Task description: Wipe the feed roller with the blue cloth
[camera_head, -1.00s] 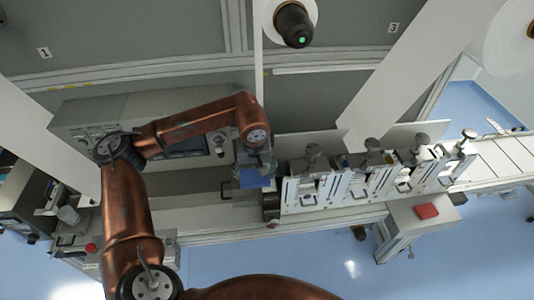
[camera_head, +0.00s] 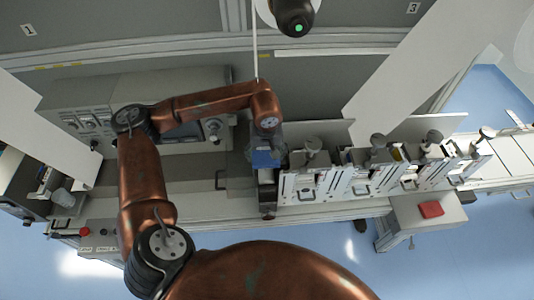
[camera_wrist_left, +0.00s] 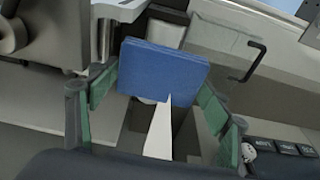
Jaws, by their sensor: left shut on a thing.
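The blue cloth (camera_head: 265,159) is a flat, folded pad at the tip of my left gripper (camera_head: 267,148), at the left end of the row of machine stations. In the left wrist view the cloth (camera_wrist_left: 163,70) spans between the green-padded fingers of the left gripper (camera_wrist_left: 158,88), which is shut on it. A dark, roller-like part (camera_head: 267,196) shows just below the cloth in the head view. It may be the feed roller; the gripper and cloth partly cover this area, and I cannot tell whether the cloth touches it. My right gripper is not in view.
Machine stations with knobs (camera_head: 312,146) stand close to the right of the gripper. A grey control cabinet (camera_head: 90,95) is behind my arm. A white web (camera_head: 400,80) slants down at the right. A red block (camera_head: 431,209) lies on a side table.

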